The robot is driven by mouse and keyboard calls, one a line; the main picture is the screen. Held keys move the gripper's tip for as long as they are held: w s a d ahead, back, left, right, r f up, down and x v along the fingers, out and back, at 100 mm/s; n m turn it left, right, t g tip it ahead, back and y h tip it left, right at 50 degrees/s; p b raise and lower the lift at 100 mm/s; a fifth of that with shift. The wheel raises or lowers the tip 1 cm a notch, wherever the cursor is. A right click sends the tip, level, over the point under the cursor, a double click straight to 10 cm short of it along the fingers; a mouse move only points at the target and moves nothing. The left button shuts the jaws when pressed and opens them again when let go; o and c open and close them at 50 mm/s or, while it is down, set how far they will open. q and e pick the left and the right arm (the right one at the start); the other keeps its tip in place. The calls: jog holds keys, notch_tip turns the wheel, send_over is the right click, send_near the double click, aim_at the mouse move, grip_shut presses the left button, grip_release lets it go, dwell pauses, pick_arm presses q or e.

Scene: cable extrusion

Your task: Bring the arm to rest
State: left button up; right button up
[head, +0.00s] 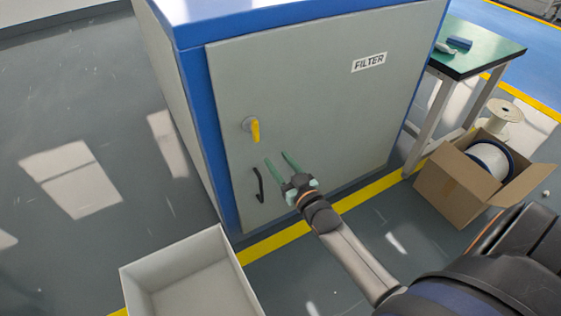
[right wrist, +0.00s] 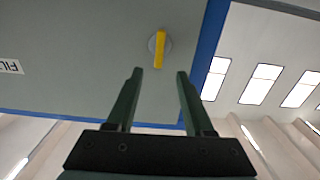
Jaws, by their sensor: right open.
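My right gripper (head: 278,163) is open and empty in front of the grey door of the blue-framed FILTER cabinet (head: 310,100). Its two green fingers point at the door, to the right of the black handle (head: 259,185) and below the yellow latch (head: 255,131). In the right wrist view the open fingers (right wrist: 158,75) show with nothing between them. The yellow latch (right wrist: 160,48) shows there beyond the fingertips, on the cabinet door (right wrist: 80,60). The door looks shut. My left gripper is in neither view.
A pale open bin (head: 190,275) stands on the floor at the lower left. A cardboard box (head: 455,190) with a white spool is at the right, and another spool (head: 498,118) stands behind it. A green-topped table (head: 485,55) stands at the upper right. The left floor is clear.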

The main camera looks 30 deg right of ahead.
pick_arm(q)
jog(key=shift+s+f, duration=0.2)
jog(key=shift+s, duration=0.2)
pick_arm(e)
jog(key=shift+s, duration=0.2)
pick_arm(q)
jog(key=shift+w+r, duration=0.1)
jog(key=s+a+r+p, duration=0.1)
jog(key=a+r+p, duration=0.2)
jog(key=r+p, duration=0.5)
jog(key=p, duration=0.3)
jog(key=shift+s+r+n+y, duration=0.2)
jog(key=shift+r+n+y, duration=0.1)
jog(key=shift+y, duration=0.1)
pick_arm(e)
jog(key=s+a+f+n+g+y, duration=0.1)
jog(key=s+a+f+g, duration=0.1)
jog(key=s+a+g, duration=0.2)
jog(key=s+a+f+n+g+y, duration=0.1)
jog(key=s+a+g, duration=0.4)
jog(key=s+a, duration=0.5)
jog(key=s+y, duration=0.1)
jog(key=s, duration=0.8)
jog(key=shift+f, duration=0.4)
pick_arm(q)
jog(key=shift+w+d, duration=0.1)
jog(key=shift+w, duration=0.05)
pick_arm(e)
jog(key=shift+d, duration=0.15)
